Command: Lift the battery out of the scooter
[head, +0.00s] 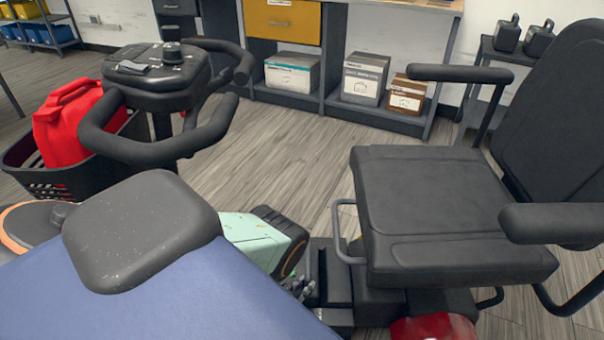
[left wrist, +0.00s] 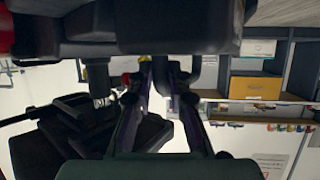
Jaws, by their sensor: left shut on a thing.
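The scooter has a black padded seat (head: 440,210) at the right and a black tiller (head: 155,80) at the left. A dark block that looks like the battery (head: 335,285) sits low, just left of the seat base. My left gripper (head: 308,287) reaches down to it from the left, behind my pale green wrist. In the left wrist view, which is upside down, the gripper's fingers (left wrist: 150,75) close in at a dark body (left wrist: 150,30) along the top edge. The exact grip and the battery's lower part are hidden. My right gripper is not in view.
A black basket (head: 35,182) with a red canister (head: 72,120) hangs at the tiller. A workbench with boxes (head: 365,78) on its lower shelf stands behind. A grey side loop (head: 343,232) and the seat overhang are close to the gripper. The floor behind is clear.

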